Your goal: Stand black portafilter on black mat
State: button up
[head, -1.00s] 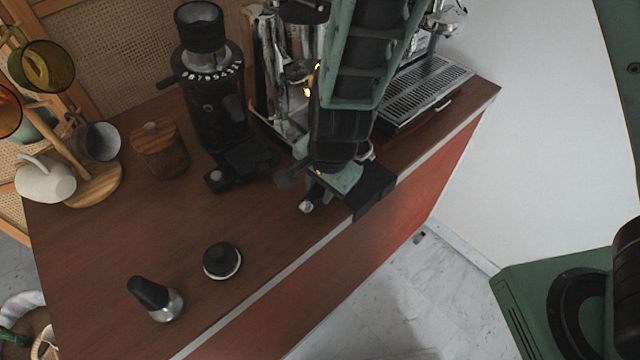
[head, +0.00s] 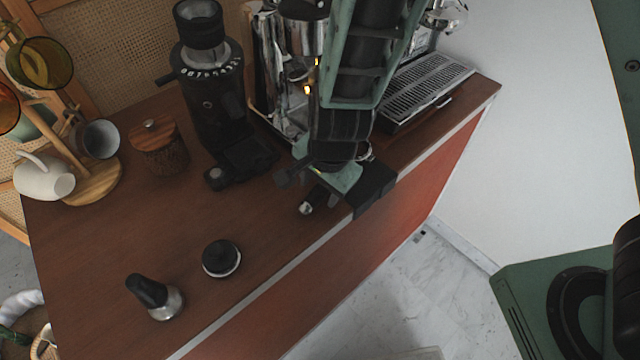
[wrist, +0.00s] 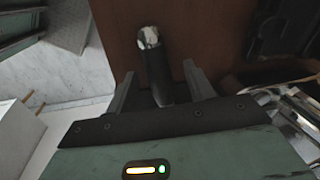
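A black handle with a chrome end, which looks like the portafilter's, lies between my gripper's fingers in the wrist view (wrist: 157,75). In the head view only its chrome tip (head: 306,208) shows, at the cart's front edge. The rest of it is hidden by my gripper. My gripper (wrist: 159,70) is open, with a finger on each side of the handle and a visible gap to both. In the head view my gripper (head: 318,192) is low over the cart in front of the coffee machine. I cannot make out the black mat for sure.
The coffee machine (head: 283,75) with its drip tray (head: 428,90) stands behind my arm. A black grinder (head: 212,100) is to its left. A tamper (head: 155,297) and a round black-topped tool (head: 221,259) stand at the front left. The wooden cart top (head: 130,225) between is clear.

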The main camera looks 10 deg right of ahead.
jog(key=s+d+r+p, duration=0.1)
jog(key=s+r+p, duration=0.2)
jog(key=r, duration=1.4)
jog(key=p, duration=0.3)
jog(key=shift+d, duration=0.4)
jog(key=s+d+r+n+g+b, duration=0.1)
jog(key=s+d+r+n+b, duration=0.1)
jog(key=s+d+n, duration=0.5)
jog(key=s+n+b, duration=0.1)
jog(key=s+n, duration=0.4)
jog(key=n, duration=0.5)
jog(key=shift+s+r+g+h+b, duration=0.2)
jog(key=shift+s+g+h+b, duration=0.1)
jog(key=shift+s+g, duration=0.1)
